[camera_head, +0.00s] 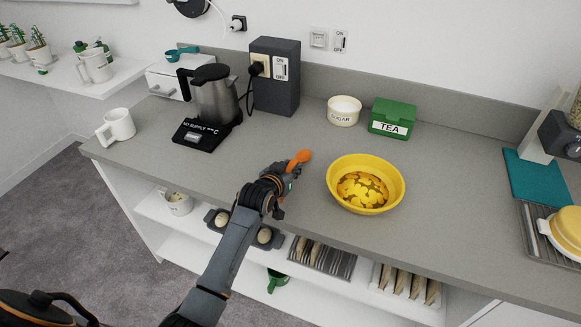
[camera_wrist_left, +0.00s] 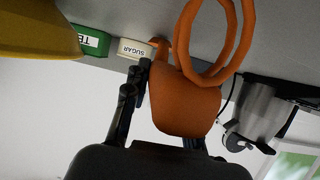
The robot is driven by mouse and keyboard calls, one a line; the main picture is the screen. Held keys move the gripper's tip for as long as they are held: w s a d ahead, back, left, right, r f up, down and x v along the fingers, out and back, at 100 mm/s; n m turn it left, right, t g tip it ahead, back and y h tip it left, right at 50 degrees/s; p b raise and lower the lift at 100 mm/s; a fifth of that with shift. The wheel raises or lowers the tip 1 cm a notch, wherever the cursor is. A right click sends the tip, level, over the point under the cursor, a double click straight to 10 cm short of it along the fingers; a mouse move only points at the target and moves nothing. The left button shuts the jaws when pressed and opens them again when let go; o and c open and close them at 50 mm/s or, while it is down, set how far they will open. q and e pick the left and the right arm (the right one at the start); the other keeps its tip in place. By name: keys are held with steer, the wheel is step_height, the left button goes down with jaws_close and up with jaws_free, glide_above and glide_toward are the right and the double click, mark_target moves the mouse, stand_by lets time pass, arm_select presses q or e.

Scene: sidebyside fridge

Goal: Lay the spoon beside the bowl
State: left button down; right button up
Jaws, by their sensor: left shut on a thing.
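The orange spoon (camera_head: 300,157) is held in my left gripper (camera_head: 283,182), over the counter to the left of the bowl. In the left wrist view the spoon (camera_wrist_left: 185,100) shows large between the dark fingers, with an orange loop above it. The yellow bowl (camera_head: 341,192) stands upright on the counter, with yellow-orange pieces inside. The bowl's edge (camera_wrist_left: 35,28) also shows at the top left of the wrist view. The spoon and bowl are apart. I cannot tell whether the spoon touches the counter. My right gripper is out of view.
A kettle (camera_head: 214,100) on a black base stands at the back left, near a white mug (camera_head: 117,126). A sugar pot (camera_head: 344,110) and a green tea box (camera_head: 392,119) stand behind the bowl. The counter (camera_head: 460,205) right of the bowl is clear.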

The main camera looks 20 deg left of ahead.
arm_select(q)
steer(key=shift+f, duration=0.2)
steer(key=c, duration=1)
jaws_free()
steer(key=v, duration=1.2)
steer(key=shift+r, duration=0.1)
